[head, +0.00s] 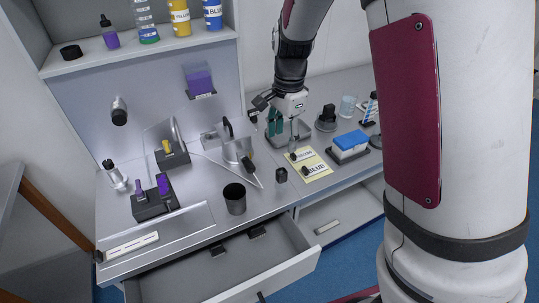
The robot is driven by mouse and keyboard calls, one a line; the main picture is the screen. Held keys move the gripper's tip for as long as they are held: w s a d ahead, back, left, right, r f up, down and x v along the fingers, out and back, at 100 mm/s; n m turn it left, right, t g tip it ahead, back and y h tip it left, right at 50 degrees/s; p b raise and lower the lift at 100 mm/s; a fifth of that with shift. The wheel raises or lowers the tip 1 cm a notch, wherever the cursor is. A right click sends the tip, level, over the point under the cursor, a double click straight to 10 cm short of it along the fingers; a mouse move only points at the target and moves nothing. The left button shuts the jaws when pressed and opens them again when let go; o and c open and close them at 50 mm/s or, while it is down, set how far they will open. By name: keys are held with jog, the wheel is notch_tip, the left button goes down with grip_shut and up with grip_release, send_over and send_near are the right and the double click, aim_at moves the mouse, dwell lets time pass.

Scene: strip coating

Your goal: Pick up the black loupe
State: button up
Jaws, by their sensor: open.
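A small black object (281,174), which looks like the loupe, stands on the worktop just right of the dark cup. It is too small to be sure of. A flat round black piece (71,51) also lies on the upper left shelf; I cannot tell what it is. My gripper (259,106) is open, above the back of the worktop, near a tray with green-handled items. It is up and behind the small black object, well apart from it. No object shows between its fingers.
A dark cup (235,198) stands near the front edge. A drawer (285,262) is open in front. Black blocks with purple items (153,203) stand at left.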

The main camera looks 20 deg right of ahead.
aim_at(282, 171)
jog(key=shift+m, duration=0.6)
jog(key=f, duration=1.1)
jog(key=w+f, duration=0.1)
jog(key=f, duration=0.4)
jog(key=shift+w+d+f, duration=0.1)
jog(key=shift+d+f, duration=0.1)
grip_shut()
